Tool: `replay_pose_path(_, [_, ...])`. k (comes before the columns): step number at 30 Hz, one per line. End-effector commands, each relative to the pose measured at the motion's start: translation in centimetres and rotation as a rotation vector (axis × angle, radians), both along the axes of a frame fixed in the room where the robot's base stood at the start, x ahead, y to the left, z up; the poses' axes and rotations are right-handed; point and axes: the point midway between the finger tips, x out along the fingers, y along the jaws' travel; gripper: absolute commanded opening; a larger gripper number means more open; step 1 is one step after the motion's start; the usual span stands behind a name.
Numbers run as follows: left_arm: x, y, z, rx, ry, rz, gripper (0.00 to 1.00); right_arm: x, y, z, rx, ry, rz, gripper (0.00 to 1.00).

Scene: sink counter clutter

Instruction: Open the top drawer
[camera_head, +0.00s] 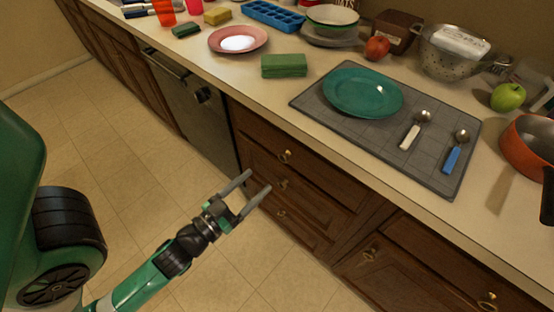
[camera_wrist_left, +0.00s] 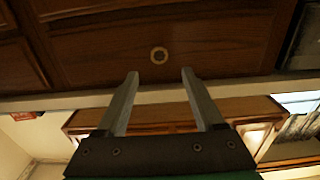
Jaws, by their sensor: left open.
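The top drawer (camera_head: 306,166) is shut, with a dark wood front below the counter and a brass ring handle (camera_head: 285,156) in its middle. The wrist view shows a drawer front (camera_wrist_left: 215,45) and one ring handle (camera_wrist_left: 159,55), beyond the gap between my fingertips. My left gripper (camera_head: 258,180) is open and empty, in front of the drawer stack, left of and slightly below the top handle in the head view. It also shows in the wrist view (camera_wrist_left: 160,74), with its fingers apart. My right gripper is not in view.
Two lower drawers have ring handles (camera_head: 282,184) (camera_head: 280,212). A dishwasher (camera_head: 196,100) is left of the stack. Another cabinet (camera_head: 400,265) is at right. The counter above holds a grey mat (camera_head: 310,101), a teal plate (camera_head: 362,92) and a green sponge (camera_head: 284,65). The tiled floor (camera_head: 130,180) is clear.

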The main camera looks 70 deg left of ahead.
Motion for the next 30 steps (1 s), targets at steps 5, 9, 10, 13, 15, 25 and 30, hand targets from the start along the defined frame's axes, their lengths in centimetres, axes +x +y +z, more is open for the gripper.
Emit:
replay_pose_path(5, [3.7,2.1,1.0,0.002,-0.005,0.002,0.7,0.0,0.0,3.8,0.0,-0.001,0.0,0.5])
replay_pose_path(9, [6.1,3.5,0.4,0.002,-0.004,0.0,0.7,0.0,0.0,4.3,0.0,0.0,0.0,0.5])
replay_pose_path(10, [6.5,3.7,0.3,0.002,-0.003,0.0,0.7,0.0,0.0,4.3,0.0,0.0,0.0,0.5])
replay_pose_path(13, [7.4,4.2,0.2,0.003,-0.003,0.0,0.7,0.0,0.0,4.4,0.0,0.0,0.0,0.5])
replay_pose_path(15, [7.7,4.3,0.1,0.001,-0.003,0.0,0.7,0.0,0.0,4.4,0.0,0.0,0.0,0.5])
replay_pose_path(25, [7.8,4.4,0.0,0.002,-0.001,-0.001,0.57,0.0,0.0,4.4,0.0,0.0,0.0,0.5])
replay_pose_path(30, [7.8,4.4,0.0,0.002,-0.001,-0.001,0.26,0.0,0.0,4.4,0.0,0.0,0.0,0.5])
